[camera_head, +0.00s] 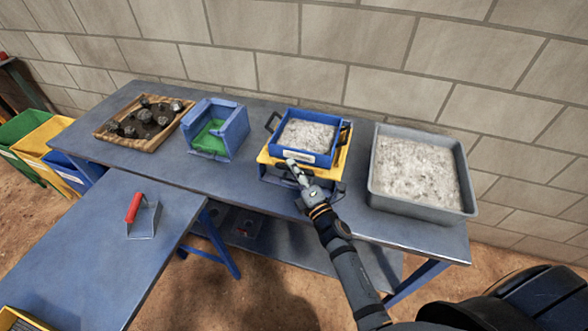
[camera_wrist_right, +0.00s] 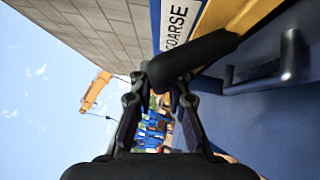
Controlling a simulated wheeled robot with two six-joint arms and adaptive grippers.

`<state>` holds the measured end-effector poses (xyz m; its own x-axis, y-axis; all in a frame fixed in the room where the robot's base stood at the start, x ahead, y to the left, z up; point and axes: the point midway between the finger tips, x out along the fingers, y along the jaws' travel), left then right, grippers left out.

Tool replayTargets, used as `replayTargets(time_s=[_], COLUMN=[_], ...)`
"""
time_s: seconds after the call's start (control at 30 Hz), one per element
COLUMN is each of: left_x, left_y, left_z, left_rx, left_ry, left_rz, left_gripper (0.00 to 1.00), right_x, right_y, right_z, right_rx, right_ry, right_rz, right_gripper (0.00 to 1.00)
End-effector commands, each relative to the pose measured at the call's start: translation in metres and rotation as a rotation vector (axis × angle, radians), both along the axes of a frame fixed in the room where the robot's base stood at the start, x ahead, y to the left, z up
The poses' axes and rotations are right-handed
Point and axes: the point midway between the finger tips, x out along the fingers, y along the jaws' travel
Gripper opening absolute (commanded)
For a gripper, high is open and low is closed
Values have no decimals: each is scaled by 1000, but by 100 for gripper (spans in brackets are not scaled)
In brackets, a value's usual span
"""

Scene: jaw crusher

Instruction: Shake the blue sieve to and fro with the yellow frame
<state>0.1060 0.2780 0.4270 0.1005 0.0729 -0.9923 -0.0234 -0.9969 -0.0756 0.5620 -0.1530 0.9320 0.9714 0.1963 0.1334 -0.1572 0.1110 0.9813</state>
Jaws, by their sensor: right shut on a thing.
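The blue sieve (camera_head: 328,142), filled with pale grey grit, sits on the yellow frame (camera_head: 266,157) on the blue bench. Dark handles show at the sieve's left and right sides in the head view. The sieve's white front label reads COARSE in the right wrist view (camera_wrist_right: 180,20), beside the yellow frame (camera_wrist_right: 228,14). My right gripper (camera_head: 291,166) reaches the front of the frame. In the right wrist view its fingers (camera_wrist_right: 160,84) are closed around a thick black handle (camera_wrist_right: 205,58) that runs to the yellow frame. My left gripper is not in view.
A grey tray (camera_head: 469,205) of pale grit stands close on the right. A blue box (camera_head: 236,130) with a green inside and a wooden tray (camera_head: 104,131) of dark rocks stand left. A red-handled scoop (camera_head: 140,215) lies on the front table, whose middle is clear.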

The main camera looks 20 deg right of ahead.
Motion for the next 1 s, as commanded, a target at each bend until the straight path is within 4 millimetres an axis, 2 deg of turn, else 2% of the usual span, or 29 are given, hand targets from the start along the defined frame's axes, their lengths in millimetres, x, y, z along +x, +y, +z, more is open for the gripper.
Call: replayTargets(time_s=[0.27,0.5,0.6,0.9,0.93,1.0], left_x=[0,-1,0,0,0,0], left_y=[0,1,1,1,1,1], left_z=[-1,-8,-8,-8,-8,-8], left_rx=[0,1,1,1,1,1], left_ry=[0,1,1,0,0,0], left_rz=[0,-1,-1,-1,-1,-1], left_gripper=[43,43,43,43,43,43], right_x=[2,36,44,46,46,46], right_y=[-1,-24,-30,-31,-31,-31], right_z=[-1,-1,-1,-1,-1,-1], right_rx=[-1,-5,-3,-1,-1,-1], right_ry=[0,-3,0,2,2,2], right_rz=[1,3,2,1,1,1], right_gripper=[0,0,0,0,18,26])
